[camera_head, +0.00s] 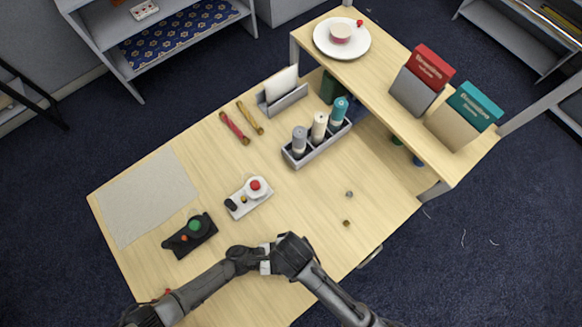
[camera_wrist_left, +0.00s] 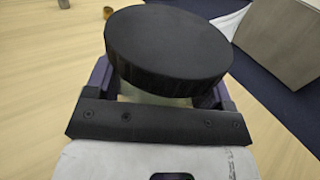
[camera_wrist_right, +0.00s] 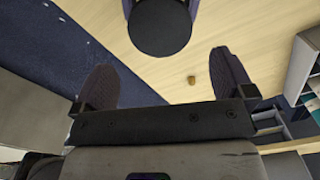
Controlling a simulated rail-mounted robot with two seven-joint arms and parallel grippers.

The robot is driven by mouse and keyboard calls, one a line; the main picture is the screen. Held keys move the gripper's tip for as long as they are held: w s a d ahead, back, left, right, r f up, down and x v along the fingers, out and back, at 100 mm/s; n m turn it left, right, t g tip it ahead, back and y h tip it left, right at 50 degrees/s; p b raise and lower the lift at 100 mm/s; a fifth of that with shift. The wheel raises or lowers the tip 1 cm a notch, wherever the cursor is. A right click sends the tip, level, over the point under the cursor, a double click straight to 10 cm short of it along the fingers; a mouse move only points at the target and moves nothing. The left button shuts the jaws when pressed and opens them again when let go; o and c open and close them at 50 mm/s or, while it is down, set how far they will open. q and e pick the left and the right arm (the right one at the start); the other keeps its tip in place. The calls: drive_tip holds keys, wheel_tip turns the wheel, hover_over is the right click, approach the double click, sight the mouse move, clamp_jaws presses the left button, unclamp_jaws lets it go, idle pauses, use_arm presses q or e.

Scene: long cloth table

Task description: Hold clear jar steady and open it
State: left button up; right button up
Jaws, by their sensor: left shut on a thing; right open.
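The clear jar has a wide round black lid, which fills the upper middle of the left wrist view (camera_wrist_left: 168,45). A pale strip of the jar's body (camera_wrist_left: 150,96) shows under the lid. My left gripper (camera_wrist_left: 166,92) is shut around the body, below the lid. In the right wrist view the lid (camera_wrist_right: 160,28) is at the top centre, beyond my right gripper (camera_wrist_right: 165,80), whose fingers are spread and empty. The lid appears seated on the jar. In the head view my left gripper (camera_head: 264,262) and right gripper (camera_head: 287,250) meet near the table's front edge and mostly hide the jar.
Two small knobs, grey (camera_head: 349,194) and brown (camera_head: 346,223), lie right of the grippers. Button boxes (camera_head: 248,197) (camera_head: 190,235) stand to the left. A grey bottle caddy (camera_head: 316,146) and a raised shelf (camera_head: 395,110) are farther back. The table centre is mostly clear.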

drive_tip(key=shift+f, duration=3.65)
